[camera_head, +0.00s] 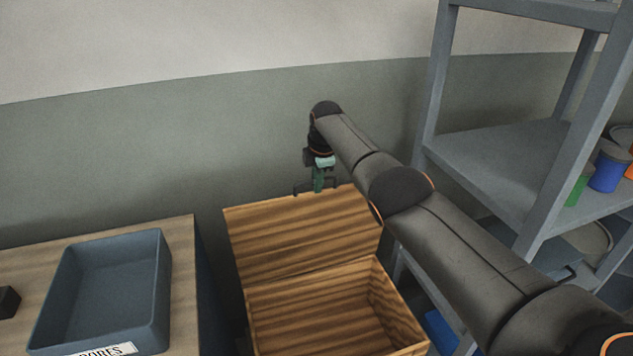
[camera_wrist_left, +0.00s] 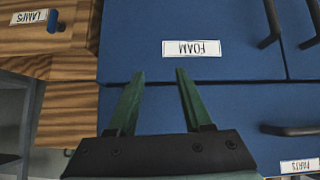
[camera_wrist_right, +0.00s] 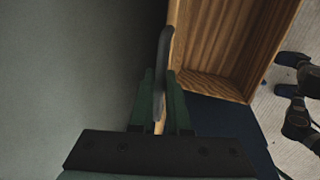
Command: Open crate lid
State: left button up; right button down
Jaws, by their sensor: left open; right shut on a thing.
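In the right wrist view the fingers (camera_wrist_right: 160,108) close around the grey handle (camera_wrist_right: 163,55), and the crate's inside (camera_wrist_right: 225,40) shows beyond. My left gripper (camera_wrist_left: 154,75) is open and empty before blue drawers; it is outside the head view.
A grey shelf rack (camera_head: 500,160) with coloured tubs stands at the right, close to my right arm. A table at the left carries a blue-grey tray (camera_head: 110,285). The wall is close behind the lid. Blue drawers labelled FOAM (camera_wrist_left: 190,49) face my left gripper.

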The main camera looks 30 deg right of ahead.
jog(key=c, duration=0.9)
grip_release()
jog(key=shift+r, duration=0.15)
jog(key=shift+p+v, duration=0.65)
jog(key=shift+v, duration=0.25)
jog(key=v, duration=1)
jog(key=shift+s+r, duration=0.2)
